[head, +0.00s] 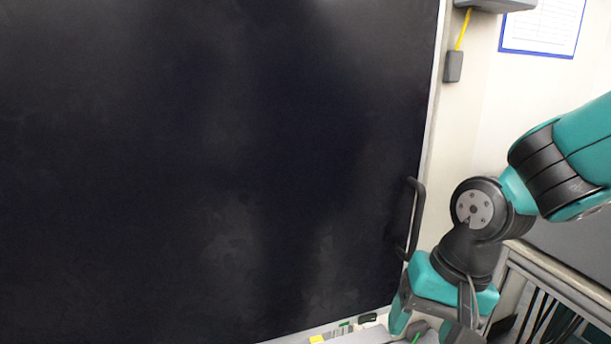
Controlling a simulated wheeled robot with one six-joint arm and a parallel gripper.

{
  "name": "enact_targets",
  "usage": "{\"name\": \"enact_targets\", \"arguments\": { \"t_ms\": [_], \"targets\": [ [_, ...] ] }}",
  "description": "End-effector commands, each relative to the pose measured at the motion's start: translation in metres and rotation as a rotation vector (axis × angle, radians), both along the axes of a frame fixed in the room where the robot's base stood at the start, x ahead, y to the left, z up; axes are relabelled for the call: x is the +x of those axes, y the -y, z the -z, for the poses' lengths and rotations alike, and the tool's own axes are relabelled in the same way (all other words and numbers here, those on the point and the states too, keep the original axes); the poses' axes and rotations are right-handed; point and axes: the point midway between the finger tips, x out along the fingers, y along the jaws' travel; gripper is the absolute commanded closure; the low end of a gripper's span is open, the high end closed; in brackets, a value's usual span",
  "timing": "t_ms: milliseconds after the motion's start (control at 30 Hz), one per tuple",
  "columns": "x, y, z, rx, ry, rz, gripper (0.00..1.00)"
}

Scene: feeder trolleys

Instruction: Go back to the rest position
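My teal and black arm comes in from the right edge in the head view. Its end, my gripper (418,328), points down at the lower right, beside the bottom corner of a large dark panel. One teal finger shows at the bottom of the picture. The rest of the gripper is cut off by the lower edge, so its opening and anything between the fingers cannot be made out.
The large dark panel (200,170) fills the left and middle, with a black handle (414,220) close to my wrist. A metal rail frame (560,285) stands at the lower right. Small items lie along a ledge (330,331) below the panel. A blue-edged sheet (542,25) hangs on the wall.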

Motion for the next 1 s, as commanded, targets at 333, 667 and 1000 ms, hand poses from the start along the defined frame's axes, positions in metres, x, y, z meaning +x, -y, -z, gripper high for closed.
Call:
{"name": "enact_targets", "arguments": {
  "t_ms": [333,667,1000],
  "targets": [
    [-0.089,-0.006,-0.063,0.097,0.225,-0.714,0.34],
    [-0.097,-0.008,-0.145,0.103,0.242,-0.786,0.34],
    [-0.096,-0.008,-0.228,0.103,0.241,-0.783,0.34]
  ]
}}
